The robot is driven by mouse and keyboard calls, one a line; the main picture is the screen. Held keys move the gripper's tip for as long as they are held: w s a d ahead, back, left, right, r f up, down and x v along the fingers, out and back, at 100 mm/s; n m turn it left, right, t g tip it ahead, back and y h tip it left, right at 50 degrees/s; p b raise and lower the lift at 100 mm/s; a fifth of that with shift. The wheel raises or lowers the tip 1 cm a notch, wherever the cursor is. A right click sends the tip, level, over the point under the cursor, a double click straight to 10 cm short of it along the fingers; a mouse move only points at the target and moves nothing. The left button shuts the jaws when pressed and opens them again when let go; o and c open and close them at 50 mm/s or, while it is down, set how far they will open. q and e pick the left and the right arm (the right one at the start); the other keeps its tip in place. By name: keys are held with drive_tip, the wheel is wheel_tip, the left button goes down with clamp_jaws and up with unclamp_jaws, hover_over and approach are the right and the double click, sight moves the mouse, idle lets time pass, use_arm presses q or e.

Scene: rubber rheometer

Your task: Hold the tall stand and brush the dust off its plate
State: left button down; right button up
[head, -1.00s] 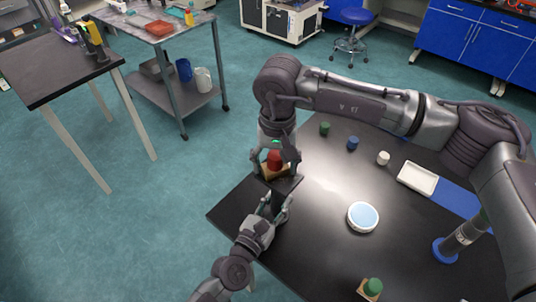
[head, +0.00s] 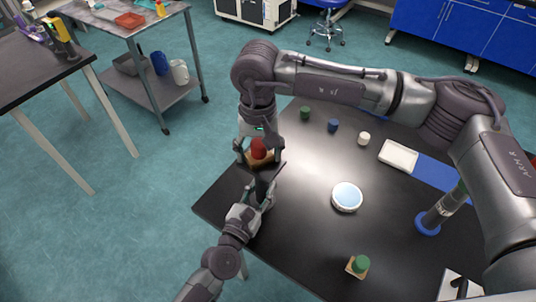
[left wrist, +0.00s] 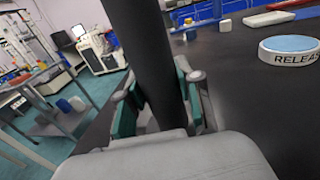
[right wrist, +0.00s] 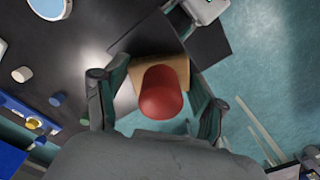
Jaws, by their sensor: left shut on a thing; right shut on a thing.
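The tall stand has a dark column, which rises between my left fingers in the left wrist view (left wrist: 150,55). My left gripper (head: 258,192) is shut around this column, below the plate. The stand's dark square plate (right wrist: 215,48) shows in the right wrist view, partly covered by the brush. The brush has a red knob (head: 259,148) on a wooden block (right wrist: 200,92). My right gripper (head: 258,155) is shut on the brush, pointing down over the plate. I cannot tell whether the brush touches the plate. I cannot make out dust on it.
On the black table (head: 300,235) are a white-and-blue release button (head: 347,196), a green-knobbed wooden block (head: 358,265), a white tray (head: 398,156) and a blue-based cylinder (head: 428,222). Small green (head: 305,113), blue (head: 333,125) and white (head: 364,138) pieces stand at the back.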

drive_tip(key=shift+w+a, duration=0.45)
drive_tip(key=shift+a, duration=0.2)
drive_tip(key=shift+w+a, duration=0.45)
drive_tip(key=shift+a, duration=0.2)
wheel_tip(320, 180, up, 8)
drive_tip(key=shift+r, duration=0.1)
use_arm(q)
drive_tip(key=c, duration=0.7)
unclamp_jaws()
drive_tip(key=v, duration=1.2)
